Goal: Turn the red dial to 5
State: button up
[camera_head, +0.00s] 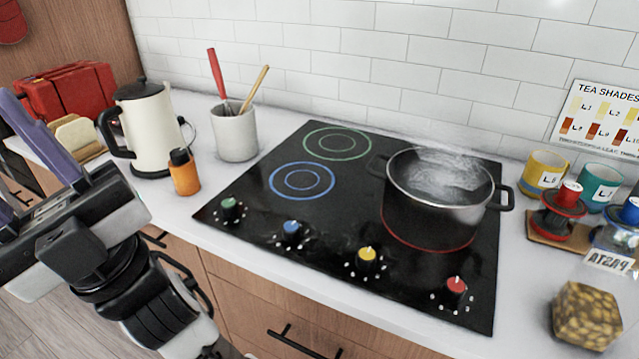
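The red dial (456,285) is at the front right corner of the black cooktop (330,245). Its pale pointer mark faces roughly towards the back, and the small numbers around it are too small to read. My gripper (20,165) is at the left edge of the head view, far from the dial and touching nothing that I can see. Its two purple fingers are apart, with nothing visible between them; it is open and partly cut off by the frame. A steaming metal pot (450,208) stands on the red-ringed burner behind the red dial.
Green (230,207), blue (291,230) and yellow (367,257) dials line the cooktop's front. A kettle (150,130), orange bottle (184,174) and utensil crock (235,135) stand left. Mugs (546,172) and a pasta jar (587,315) stand right. Space above the front dials is clear.

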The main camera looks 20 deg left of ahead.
aim_at(453, 290)
jog(key=k+l+u, duration=0.4)
jog(key=u, duration=0.15)
jog(key=k+l, duration=0.3)
jog(key=i, duration=1)
jog(key=l, duration=0.1)
